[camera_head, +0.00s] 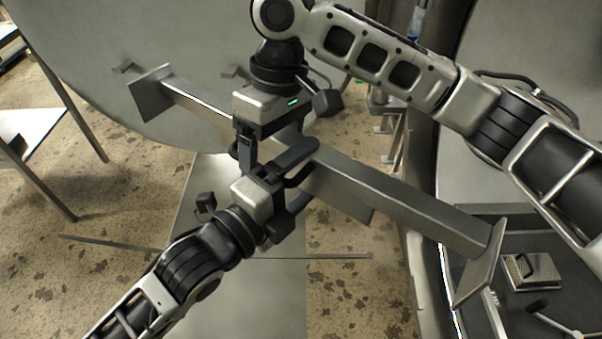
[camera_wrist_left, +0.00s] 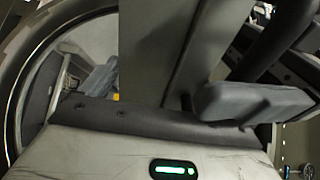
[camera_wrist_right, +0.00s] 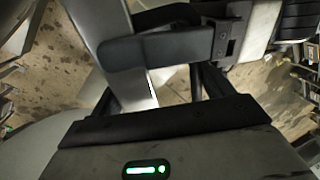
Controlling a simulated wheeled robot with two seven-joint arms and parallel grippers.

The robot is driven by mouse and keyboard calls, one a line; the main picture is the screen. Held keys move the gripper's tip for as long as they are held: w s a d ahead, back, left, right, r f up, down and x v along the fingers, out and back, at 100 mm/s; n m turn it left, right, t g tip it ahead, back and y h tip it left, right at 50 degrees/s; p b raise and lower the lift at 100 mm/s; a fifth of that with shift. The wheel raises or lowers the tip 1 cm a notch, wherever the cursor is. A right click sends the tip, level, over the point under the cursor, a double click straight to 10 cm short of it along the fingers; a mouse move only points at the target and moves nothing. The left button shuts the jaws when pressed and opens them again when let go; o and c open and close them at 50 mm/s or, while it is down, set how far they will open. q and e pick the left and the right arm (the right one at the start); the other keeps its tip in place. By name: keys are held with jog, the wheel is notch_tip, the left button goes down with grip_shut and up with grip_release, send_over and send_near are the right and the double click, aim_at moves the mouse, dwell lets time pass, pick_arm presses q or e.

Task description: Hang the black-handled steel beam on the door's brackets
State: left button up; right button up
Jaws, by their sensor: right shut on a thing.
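The steel beam (camera_head: 410,208) slants across the head view from upper left to lower right, with a flat plate at each end. A black handle (camera_head: 298,155) shows at its middle, partly covered. My right gripper (camera_head: 246,158) reaches down from above and is shut at the beam's middle; its exact grip is partly hidden. My left gripper (camera_head: 285,174) is right by the handle; its fingertips are hidden. The beam also fills the top of the left wrist view (camera_wrist_left: 165,45). The round grey door (camera_head: 110,45) stands behind. Its small brackets show near the left plate (camera_head: 124,67) and behind my right gripper (camera_head: 231,72).
A metal table (camera_head: 30,130) stands at the left. The rim of the autoclave (camera_head: 428,150) rises at the right, close to the beam. A small grated metal piece (camera_head: 532,271) lies beyond the beam's right plate. The stained floor (camera_head: 350,290) shows below.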

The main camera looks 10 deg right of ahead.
pick_arm(q)
jog(key=shift+r, duration=0.2)
jog(key=c, duration=0.5)
jog(key=shift+r, duration=0.25)
jog(key=shift+c, duration=0.4)
pick_arm(e)
jog(key=o, duration=2)
jog(key=shift+c, duration=0.2)
